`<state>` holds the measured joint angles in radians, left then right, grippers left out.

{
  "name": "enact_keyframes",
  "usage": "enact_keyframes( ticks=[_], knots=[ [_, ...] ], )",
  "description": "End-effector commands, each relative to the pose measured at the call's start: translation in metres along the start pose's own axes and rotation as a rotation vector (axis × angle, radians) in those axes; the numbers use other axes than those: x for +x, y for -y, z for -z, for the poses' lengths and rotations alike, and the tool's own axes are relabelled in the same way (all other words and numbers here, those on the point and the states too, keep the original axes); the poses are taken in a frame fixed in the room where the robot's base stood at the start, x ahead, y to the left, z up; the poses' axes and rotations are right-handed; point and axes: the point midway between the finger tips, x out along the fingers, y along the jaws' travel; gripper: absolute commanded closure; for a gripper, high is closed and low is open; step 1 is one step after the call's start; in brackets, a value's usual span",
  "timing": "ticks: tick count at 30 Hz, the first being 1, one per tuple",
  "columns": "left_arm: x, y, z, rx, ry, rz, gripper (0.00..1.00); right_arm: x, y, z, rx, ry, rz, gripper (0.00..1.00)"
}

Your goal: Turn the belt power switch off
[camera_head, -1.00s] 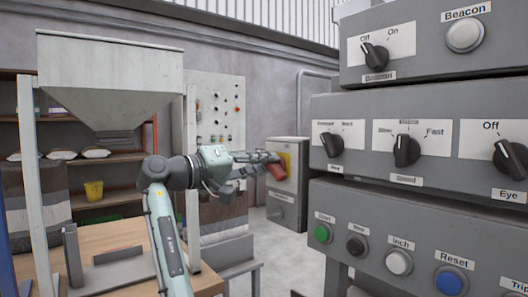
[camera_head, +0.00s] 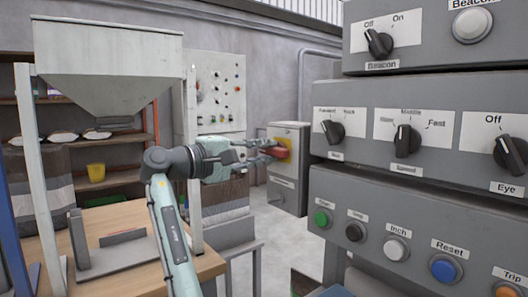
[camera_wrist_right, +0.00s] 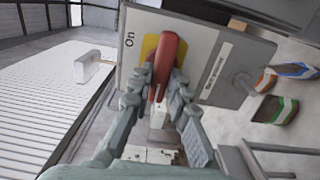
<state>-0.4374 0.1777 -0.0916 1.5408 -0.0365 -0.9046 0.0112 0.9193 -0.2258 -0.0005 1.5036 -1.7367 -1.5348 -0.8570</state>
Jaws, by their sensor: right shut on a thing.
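The belt power switch is a red handle (camera_head: 277,152) on a yellow plate (camera_head: 285,144), set on the front of a grey box (camera_head: 288,180) on the back wall side. In the right wrist view the red handle (camera_wrist_right: 168,60) stands across the yellow plate (camera_wrist_right: 149,46), with the word "On" printed beside it. My right gripper (camera_head: 268,152) is at the box, its fingers on both sides of the handle and shut on it. In the wrist view the fingers (camera_wrist_right: 160,85) hide part of the handle's sides. My left gripper is not in view.
A grey control console (camera_head: 400,175) with knobs and buttons fills the right side. A hopper (camera_head: 108,65) stands over a wooden table (camera_head: 115,225) at left. A wall panel (camera_head: 218,90) with small buttons is behind my arm.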

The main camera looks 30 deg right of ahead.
Motion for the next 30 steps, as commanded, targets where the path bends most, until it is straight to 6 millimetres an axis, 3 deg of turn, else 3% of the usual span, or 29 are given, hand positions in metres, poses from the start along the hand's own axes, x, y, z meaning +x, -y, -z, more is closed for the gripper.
enact_keyframes(
  ticks=[14,15,20,30],
  knots=[
    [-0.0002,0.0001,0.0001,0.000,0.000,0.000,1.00,0.0011,-0.0006,-0.0006,-0.014,0.002,-0.001,1.00],
    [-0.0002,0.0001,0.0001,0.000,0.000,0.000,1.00,0.0011,-0.0006,-0.0006,-0.014,0.002,-0.001,0.81],
    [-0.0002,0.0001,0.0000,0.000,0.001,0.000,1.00,0.0011,-0.0004,-0.0006,-0.013,0.002,-0.001,0.62],
    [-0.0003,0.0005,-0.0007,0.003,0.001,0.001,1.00,-0.0021,0.0000,-0.0001,-0.013,0.000,0.000,0.62]
  ],
)
